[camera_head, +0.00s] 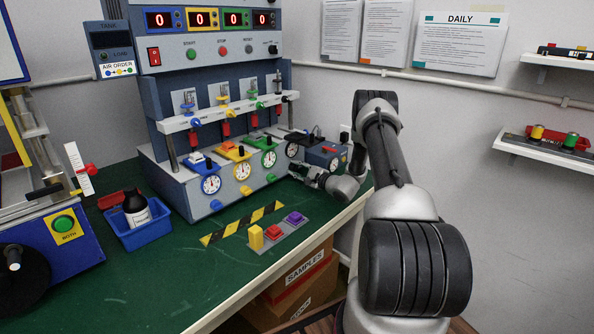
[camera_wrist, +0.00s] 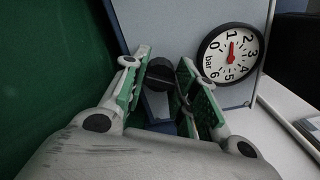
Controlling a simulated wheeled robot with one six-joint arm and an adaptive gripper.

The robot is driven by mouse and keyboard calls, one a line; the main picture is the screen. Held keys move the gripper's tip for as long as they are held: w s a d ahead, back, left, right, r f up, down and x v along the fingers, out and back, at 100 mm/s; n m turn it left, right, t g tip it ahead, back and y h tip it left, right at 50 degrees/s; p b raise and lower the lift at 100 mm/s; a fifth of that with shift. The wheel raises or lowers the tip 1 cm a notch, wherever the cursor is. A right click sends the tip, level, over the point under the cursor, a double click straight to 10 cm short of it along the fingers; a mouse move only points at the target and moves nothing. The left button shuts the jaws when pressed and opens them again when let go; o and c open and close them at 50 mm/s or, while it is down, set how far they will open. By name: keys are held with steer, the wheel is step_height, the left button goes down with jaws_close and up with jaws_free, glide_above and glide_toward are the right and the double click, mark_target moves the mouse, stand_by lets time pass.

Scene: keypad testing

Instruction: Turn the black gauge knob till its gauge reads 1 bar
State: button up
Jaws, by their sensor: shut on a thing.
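In the wrist view the black gauge knob (camera_wrist: 160,75) sits between the two green-padded fingers of my gripper (camera_wrist: 158,72), which is shut on it. The knob's gauge (camera_wrist: 231,53) is right of my fingers, a white dial with a black rim, marked in bar. Its red needle points up, at or close to the 1; the exact reading is hard to tell. In the head view the black-rimmed gauge (camera_head: 292,149) is at the right end of the gauge row. My gripper (camera_head: 302,172) is low in front of it and hides the knob there.
Blue, yellow and green stations stand left of it, with a blue knob (camera_head: 216,206), a yellow knob (camera_head: 246,190) and a green knob (camera_head: 271,178). A blue bin (camera_head: 140,235) stands farther left.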

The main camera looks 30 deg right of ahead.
stand_by(0.3)
steer(key=o, duration=1)
